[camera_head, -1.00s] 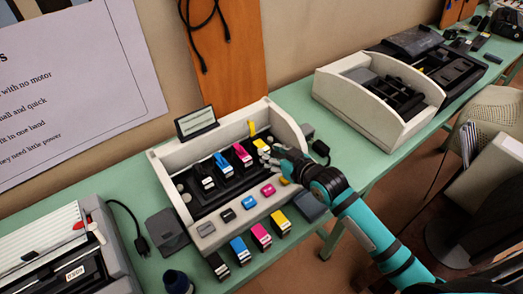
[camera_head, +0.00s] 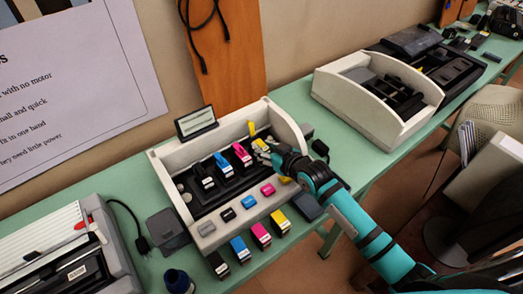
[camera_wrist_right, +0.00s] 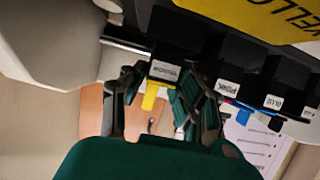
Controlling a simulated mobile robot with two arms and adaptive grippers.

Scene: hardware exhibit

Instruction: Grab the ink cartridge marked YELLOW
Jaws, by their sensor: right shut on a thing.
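The yellow cartridge (camera_head: 260,144) sits at the right end of the row in the open white printer, partly hidden by my right gripper (camera_head: 266,154). In the right wrist view a black cartridge (camera_wrist_right: 165,54) with a yellow tab and a small white label shows; the label's text is too small to read surely. My right gripper (camera_wrist_right: 158,98) is shut on it, one finger on each side. A large yellow button marked YELLOW (camera_wrist_right: 268,16) shows at the top of that view. My left gripper is not in view.
Other cartridges stand beside it in the printer: magenta (camera_head: 241,154), blue (camera_head: 223,164) and black (camera_head: 206,178). Several spare cartridges (camera_head: 260,236) lie on the green table in front. The printer's white right side wall (camera_head: 288,124) is close to the gripper.

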